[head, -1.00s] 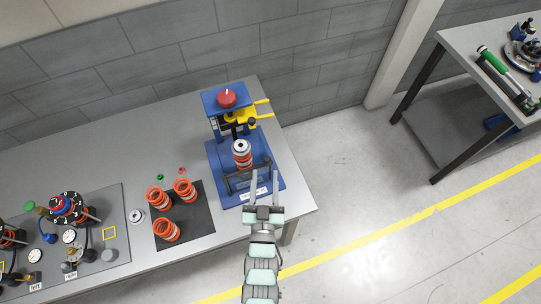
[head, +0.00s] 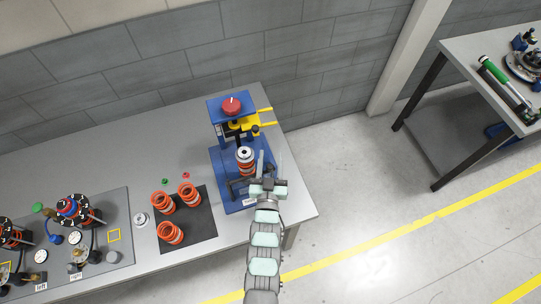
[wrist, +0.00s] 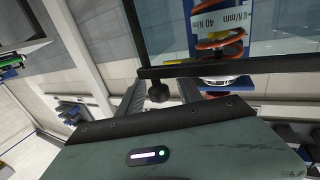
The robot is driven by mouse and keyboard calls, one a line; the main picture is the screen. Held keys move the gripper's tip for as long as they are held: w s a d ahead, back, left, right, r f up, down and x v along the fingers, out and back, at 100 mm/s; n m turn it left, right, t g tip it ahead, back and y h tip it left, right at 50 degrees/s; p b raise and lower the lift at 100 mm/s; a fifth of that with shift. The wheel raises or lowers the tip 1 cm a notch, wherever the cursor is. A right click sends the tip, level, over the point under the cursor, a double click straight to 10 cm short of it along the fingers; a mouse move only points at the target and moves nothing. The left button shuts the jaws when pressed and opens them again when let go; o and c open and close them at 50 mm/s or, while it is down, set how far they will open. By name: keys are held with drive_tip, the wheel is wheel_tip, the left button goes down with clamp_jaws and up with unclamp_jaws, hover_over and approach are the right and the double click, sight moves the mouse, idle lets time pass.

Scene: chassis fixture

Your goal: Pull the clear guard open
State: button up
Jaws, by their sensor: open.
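The clear guard is a see-through panel with a dark frame (wrist: 235,66) in the wrist view. In the head view its dark bar (head: 238,185) crosses the front of the blue press (head: 232,203). A dark round knob (wrist: 158,93) hangs below the frame. My gripper (head: 270,158) is open at the press's right front. In the wrist view, my gripper (wrist: 160,88) has its two fingers on either side of the knob, apart from it as far as I can tell. An orange spring (wrist: 218,42) shows behind the clear panel. The gripper partly hides the guard's right end in the head view.
A red knob (head: 231,106) tops the press, with yellow arms (head: 262,130) at its right. Several orange springs (head: 171,233) stand on a dark mat (head: 203,226) to the left. A gauge plate (head: 120,255) lies further left. Open floor is at the right.

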drive_tip(key=shift+w, duration=0.25)
drive_tip(key=shift+c, duration=0.4)
clamp_jaws()
idle(0.9)
